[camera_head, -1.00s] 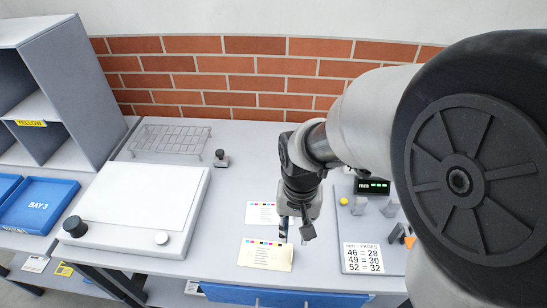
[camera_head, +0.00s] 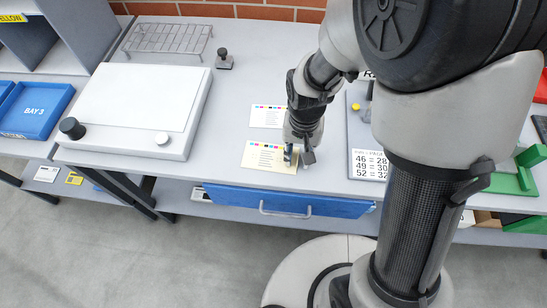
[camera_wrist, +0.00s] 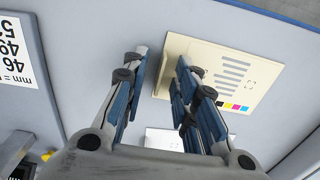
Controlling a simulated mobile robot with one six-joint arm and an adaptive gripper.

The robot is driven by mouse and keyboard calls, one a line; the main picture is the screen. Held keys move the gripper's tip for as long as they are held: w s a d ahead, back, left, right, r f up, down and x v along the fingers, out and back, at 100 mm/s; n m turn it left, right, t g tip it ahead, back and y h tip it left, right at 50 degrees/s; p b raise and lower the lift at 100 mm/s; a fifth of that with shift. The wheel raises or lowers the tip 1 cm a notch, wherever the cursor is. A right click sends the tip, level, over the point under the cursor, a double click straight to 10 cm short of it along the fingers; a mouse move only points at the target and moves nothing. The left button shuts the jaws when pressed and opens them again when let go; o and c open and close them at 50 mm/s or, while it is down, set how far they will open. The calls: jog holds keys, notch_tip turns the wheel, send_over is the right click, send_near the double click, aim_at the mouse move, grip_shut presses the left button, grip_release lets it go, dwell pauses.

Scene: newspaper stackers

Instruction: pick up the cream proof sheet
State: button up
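The cream proof sheet (camera_head: 263,156) lies flat on the grey table near its front edge, with a row of colour patches and printed lines. It also shows in the wrist view (camera_wrist: 226,72). My gripper (camera_head: 298,158) is at the sheet's right edge. In the wrist view its two fingers (camera_wrist: 160,58) are apart with nothing clearly held between them. One finger overlaps the sheet and the other is over bare table beside it. I cannot tell whether the fingertips touch the sheet or the table. The finger hides part of the sheet's edge.
A white sheet (camera_head: 266,115) with colour patches lies just behind. A white flat press (camera_head: 140,105) and wire rack (camera_head: 165,38) stand left. A board with a numbered card (camera_head: 370,165) lies right. A blue drawer (camera_head: 245,198) is below the table edge.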

jog(key=shift+c, duration=0.4)
grip_shut()
jog(key=shift+r, duration=0.1)
